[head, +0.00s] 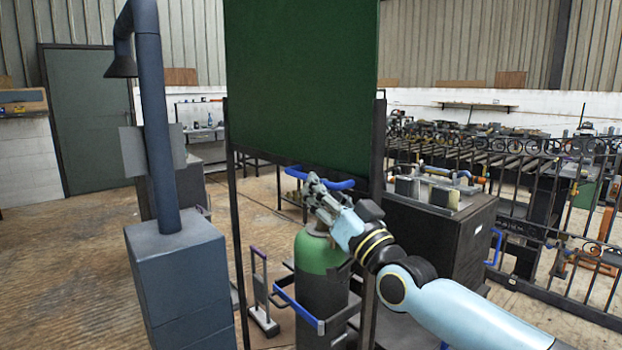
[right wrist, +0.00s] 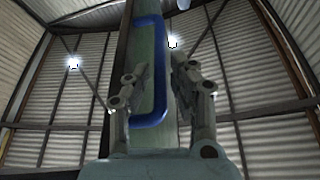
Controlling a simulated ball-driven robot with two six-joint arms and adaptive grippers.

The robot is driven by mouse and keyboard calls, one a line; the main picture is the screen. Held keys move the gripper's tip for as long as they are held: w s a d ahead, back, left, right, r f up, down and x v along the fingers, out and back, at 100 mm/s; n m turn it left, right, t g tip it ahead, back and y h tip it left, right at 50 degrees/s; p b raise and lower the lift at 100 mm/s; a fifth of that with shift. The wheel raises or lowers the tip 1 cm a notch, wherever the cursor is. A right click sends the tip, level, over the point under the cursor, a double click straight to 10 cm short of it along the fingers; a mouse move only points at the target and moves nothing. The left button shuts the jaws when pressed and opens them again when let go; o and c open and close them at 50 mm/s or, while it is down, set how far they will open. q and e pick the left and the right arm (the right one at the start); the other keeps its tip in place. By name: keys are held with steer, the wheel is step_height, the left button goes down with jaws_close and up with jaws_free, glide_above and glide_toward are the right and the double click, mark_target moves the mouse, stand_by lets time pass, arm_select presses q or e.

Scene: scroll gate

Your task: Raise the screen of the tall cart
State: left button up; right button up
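The dark green screen (head: 300,75) hangs between two dark upright posts of a tall frame (head: 234,200), its lower edge well above the floor. A blue handle (head: 338,184) sits at that lower edge. My right gripper (head: 314,186) is at the handle, covering its middle. In the right wrist view the blue handle (right wrist: 164,75) lies on a long grey-green strip. The fingers of my right gripper (right wrist: 162,92) stand apart, one to each side of the strip. I cannot tell whether they touch it. My left gripper is not in view.
A green gas cylinder (head: 318,252) on a blue-railed trolley stands below the screen. A grey cabinet with a bent duct (head: 180,270) stands left. A dark cabinet (head: 440,235) and black railings (head: 560,215) are on the right. Floor at the far left is clear.

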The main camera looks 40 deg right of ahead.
steer(key=v, duration=0.7)
steer(key=shift+s, duration=0.3)
